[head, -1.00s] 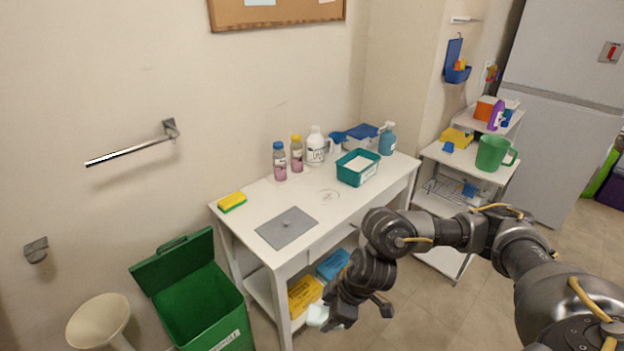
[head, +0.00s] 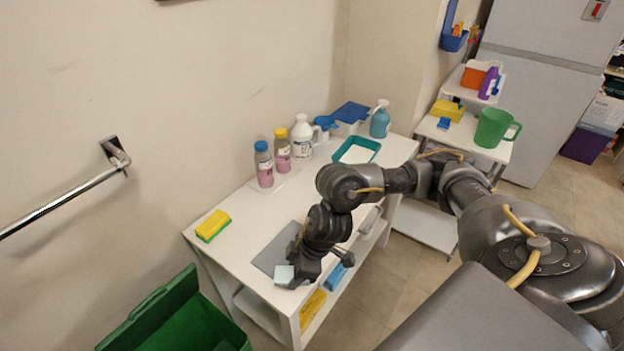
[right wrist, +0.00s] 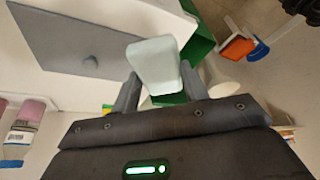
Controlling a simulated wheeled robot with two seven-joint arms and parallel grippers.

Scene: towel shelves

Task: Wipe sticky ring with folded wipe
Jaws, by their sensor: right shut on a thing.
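My right gripper (head: 292,281) is shut on a pale, bluish-white folded wipe (head: 284,273). The right wrist view shows the wipe (right wrist: 153,62) between the two fingers of the gripper (right wrist: 160,84). The gripper is at the front edge of the white table (head: 232,257), by the grey plate (head: 268,262). I cannot tell whether the wipe touches anything below. No sticky ring shows now; my arm covers the part of the tabletop where a faint ring mark showed earlier. My left gripper is not in view.
Bottles (head: 264,165), a white jug (head: 302,137), a teal tray (head: 374,146) and a spray bottle (head: 380,121) line the table's back. A yellow-green sponge (head: 213,225) lies at its left end. A green bin (head: 180,318) stands at the front left.

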